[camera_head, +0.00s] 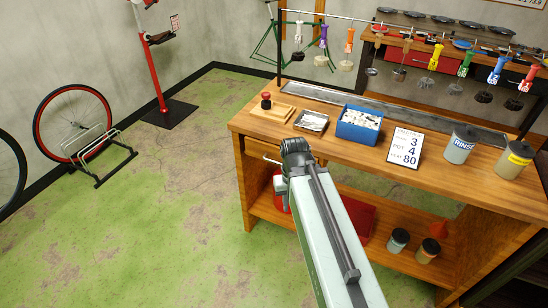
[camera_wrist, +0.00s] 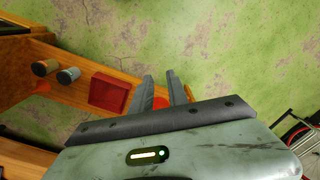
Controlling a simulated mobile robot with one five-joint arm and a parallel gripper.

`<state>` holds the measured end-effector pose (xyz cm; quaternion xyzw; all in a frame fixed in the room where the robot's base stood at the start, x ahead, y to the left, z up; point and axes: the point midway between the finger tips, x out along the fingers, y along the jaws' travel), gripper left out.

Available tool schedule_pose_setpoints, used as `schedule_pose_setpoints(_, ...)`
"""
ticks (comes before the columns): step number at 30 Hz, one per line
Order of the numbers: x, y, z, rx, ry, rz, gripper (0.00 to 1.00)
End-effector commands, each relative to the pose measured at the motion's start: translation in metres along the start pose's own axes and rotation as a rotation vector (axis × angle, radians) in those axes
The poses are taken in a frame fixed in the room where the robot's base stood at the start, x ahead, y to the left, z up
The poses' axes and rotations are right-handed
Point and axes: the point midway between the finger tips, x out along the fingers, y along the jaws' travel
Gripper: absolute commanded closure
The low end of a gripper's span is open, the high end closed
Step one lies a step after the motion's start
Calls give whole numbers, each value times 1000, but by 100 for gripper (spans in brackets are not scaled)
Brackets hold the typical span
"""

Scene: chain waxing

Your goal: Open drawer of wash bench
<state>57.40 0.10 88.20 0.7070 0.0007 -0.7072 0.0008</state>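The wooden wash bench (camera_head: 330,135) stands ahead in the head view. Its drawer front (camera_head: 256,149) shows under the left end of the tabletop, with a pale bar handle (camera_head: 272,160) on it. The drawer looks shut, but my arm hides its right part. My arm reaches up to the bench front, and its dark end overlaps the area just right of the handle. The fingers are hidden in the head view. In the wrist view my gripper (camera_wrist: 163,90) has its two fingers apart, with nothing visibly held. The drawer cannot be made out there.
On the benchtop are a blue box (camera_head: 358,126), a metal tray (camera_head: 311,121), a number sign (camera_head: 405,147) and a rinse jar (camera_head: 460,145). A red bin (camera_wrist: 109,92) and jars (camera_wrist: 68,75) stand on the lower shelf.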

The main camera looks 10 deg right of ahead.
Motion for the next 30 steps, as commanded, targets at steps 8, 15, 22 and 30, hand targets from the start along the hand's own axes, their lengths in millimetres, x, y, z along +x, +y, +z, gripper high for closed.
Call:
schedule_pose_setpoints(8, 37, -13, -22, 101, 57, -126, 80)
schedule_pose_setpoints(15, 98, -31, -134, 670, 253, -758, 80)
schedule_pose_setpoints(22, 75, 23, -208, 1142, 294, -1298, 80)
schedule_pose_setpoints(30, 56, 46, -222, 1262, 280, -1450, 80)
